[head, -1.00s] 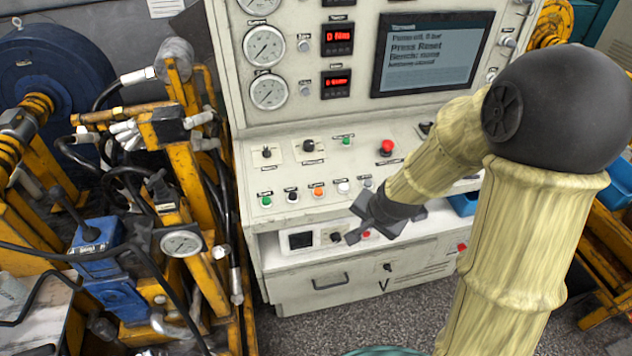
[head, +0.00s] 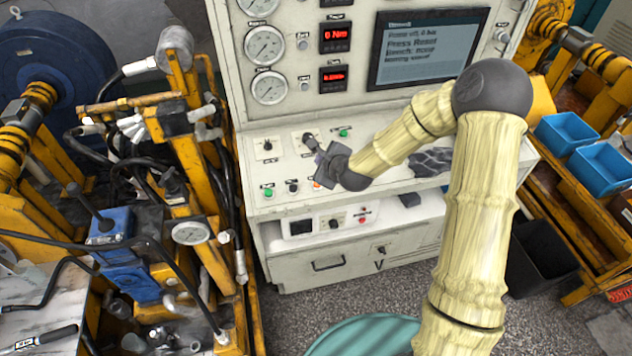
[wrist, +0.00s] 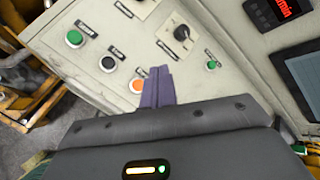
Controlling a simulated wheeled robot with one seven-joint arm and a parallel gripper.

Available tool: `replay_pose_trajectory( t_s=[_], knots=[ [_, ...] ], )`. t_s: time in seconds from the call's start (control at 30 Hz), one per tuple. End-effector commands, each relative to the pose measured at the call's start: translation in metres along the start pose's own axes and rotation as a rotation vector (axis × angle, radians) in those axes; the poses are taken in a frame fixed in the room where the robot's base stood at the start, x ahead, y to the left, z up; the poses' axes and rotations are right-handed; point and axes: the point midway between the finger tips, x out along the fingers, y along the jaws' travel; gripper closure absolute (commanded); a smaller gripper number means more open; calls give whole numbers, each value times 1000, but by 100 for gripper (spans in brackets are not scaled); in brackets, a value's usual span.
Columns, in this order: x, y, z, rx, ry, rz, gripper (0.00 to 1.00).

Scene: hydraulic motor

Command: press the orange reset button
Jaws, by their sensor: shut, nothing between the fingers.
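The orange reset button (wrist: 136,86) sits on the pale control panel (wrist: 75,17), in a row with a black button (wrist: 107,63) and a green button (wrist: 75,38). In the head view the orange button (head: 317,184) is partly covered by my gripper. My gripper (wrist: 159,70) is shut and empty. Its fingertips appear just beside the orange button in the wrist view, over the panel. I cannot tell whether they touch the panel or the button.
A black rotary knob (wrist: 181,33) and another green button (wrist: 211,65) lie close to the fingers. The screen (head: 428,48) reads "Press Reset". Gauges and red displays stand on the upright panel behind. Blue bins (head: 565,133) are at the right.

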Motion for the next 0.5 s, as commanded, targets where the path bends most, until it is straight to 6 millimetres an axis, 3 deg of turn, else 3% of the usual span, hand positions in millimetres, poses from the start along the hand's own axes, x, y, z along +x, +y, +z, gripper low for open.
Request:
replay_pose_trajectory(
  t_s=[0.5],
  knots=[
    [34,23,-30,3,5,-3,100]
  ],
)
